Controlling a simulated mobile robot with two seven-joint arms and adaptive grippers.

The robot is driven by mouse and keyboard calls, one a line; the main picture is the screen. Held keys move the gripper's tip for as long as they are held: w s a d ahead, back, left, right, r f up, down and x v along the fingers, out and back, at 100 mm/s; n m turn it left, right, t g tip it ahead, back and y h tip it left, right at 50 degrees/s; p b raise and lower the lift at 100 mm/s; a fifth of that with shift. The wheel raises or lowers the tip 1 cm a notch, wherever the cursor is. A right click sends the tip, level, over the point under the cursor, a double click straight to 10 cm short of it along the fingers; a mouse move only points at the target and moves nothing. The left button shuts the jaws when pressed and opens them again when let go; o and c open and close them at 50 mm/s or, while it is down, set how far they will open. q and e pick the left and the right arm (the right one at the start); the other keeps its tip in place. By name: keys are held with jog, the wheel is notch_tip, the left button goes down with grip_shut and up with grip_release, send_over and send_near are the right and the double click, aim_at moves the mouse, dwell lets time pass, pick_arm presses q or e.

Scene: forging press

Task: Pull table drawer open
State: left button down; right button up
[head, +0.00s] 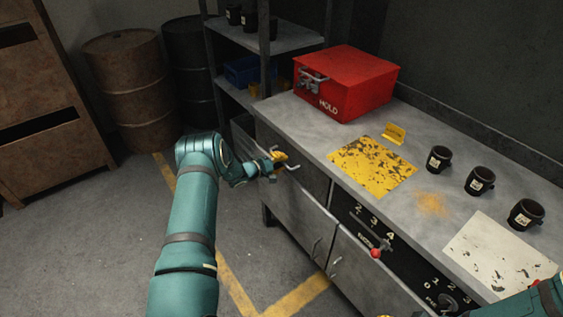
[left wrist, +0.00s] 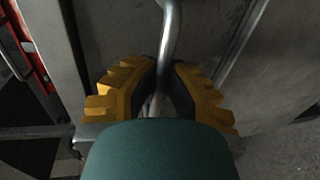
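The table (head: 316,131) is a grey metal workbench along the wall. Its drawer (head: 310,180) is at the left end, just under the top, and its front looks about flush with the bench. A bent metal drawer handle (head: 293,168) sticks out from it. My left gripper (head: 280,158) is at this handle. In the left wrist view the handle bar (left wrist: 170,35) runs between the yellow fingers of my left gripper (left wrist: 165,75), which look closed on it from both sides. Of my right gripper only a bit of yellow shows at the bottom edge in the head view.
On the bench are a red box (head: 345,82), a yellow plate (head: 372,166), a small yellow block (head: 395,133) and black mugs (head: 480,181). Cabinet doors and a dial panel (head: 375,238) are below. The floor (head: 90,240) before the bench is clear.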

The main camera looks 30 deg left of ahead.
pick_arm(q)
jog(key=shift+s, duration=0.15)
jog(key=f+v, duration=0.2)
jog(key=v, duration=0.9)
jog(key=s+f+v, duration=0.1)
jog(key=f+v, duration=0.2)
jog(key=v, duration=0.9)
jog(key=shift+a, duration=0.45)
jog(key=c, duration=1)
grip_release()
jog(key=shift+s+r, duration=0.1)
jog(key=shift+s, duration=0.1)
jog(key=shift+b+v, duration=0.5)
jog(key=shift+v, duration=7.4)
